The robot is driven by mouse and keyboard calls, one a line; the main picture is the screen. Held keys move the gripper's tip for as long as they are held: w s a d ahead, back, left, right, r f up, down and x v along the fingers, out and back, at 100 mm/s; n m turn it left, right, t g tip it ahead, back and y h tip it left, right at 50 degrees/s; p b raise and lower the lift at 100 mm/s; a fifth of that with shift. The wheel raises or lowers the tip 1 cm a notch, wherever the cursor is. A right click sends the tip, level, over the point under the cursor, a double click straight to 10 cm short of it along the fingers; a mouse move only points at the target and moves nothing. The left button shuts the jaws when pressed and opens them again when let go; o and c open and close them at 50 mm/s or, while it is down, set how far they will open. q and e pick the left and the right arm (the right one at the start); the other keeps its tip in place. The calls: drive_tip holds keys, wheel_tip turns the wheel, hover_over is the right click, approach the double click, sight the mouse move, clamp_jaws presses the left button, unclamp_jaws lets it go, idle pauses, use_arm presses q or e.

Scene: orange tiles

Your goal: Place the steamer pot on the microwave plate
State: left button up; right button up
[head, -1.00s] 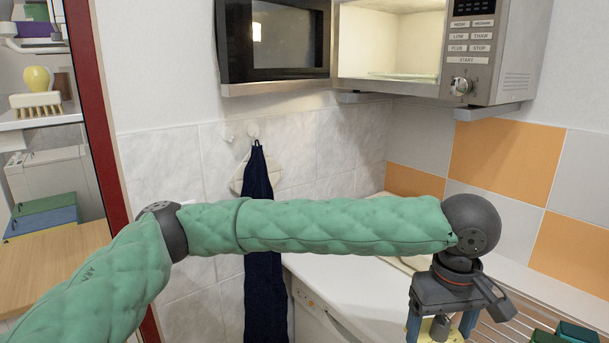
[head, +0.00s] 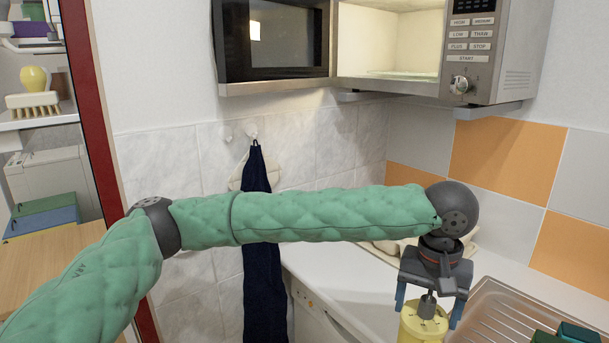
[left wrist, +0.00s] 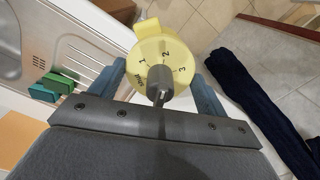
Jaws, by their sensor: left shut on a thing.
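The steamer pot (head: 423,329) is yellow, with a dial-like top marked with numbers. It shows at the bottom edge of the head view, its lower part cut off, and in the left wrist view (left wrist: 165,50). My left gripper (head: 429,305) is shut on it from above, one blue finger on each side. The microwave (head: 485,55) is mounted high on the wall with its door open to the left. Inside, the glass microwave plate (head: 402,75) lies bare, seen nearly edge-on. My right gripper is in neither view.
The open microwave door (head: 273,45) sticks out left of the cavity. A white counter (head: 345,270) and a metal sink drainer (head: 500,312) with green blocks (head: 575,333) lie below. A dark towel (head: 258,220) hangs on the wall.

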use_arm(q)
drive_tip(key=w+a+f+n, duration=0.1)
drive_tip(key=w+a+f, duration=0.3)
drive_tip(key=w+a, duration=0.45)
drive_tip(key=w+a+f+n, duration=0.1)
drive_tip(key=w+a+f, duration=0.4)
drive_tip(key=a, duration=0.7)
drive_tip(key=w+a+f+n, duration=0.15)
drive_tip(key=a+f, duration=0.25)
drive_tip(key=a, duration=0.7)
drive_tip(key=a+f+n, duration=0.2)
drive_tip(key=a+f, duration=0.2)
drive_tip(key=a, duration=0.7)
drive_tip(key=s+f, duration=0.6)
drive_tip(key=f, duration=0.3)
drive_tip(key=shift+s+d+f, duration=0.15)
drive_tip(key=shift+s+f, duration=0.05)
drive_tip(key=shift+s, duration=0.1)
drive_tip(key=shift+d, duration=0.1)
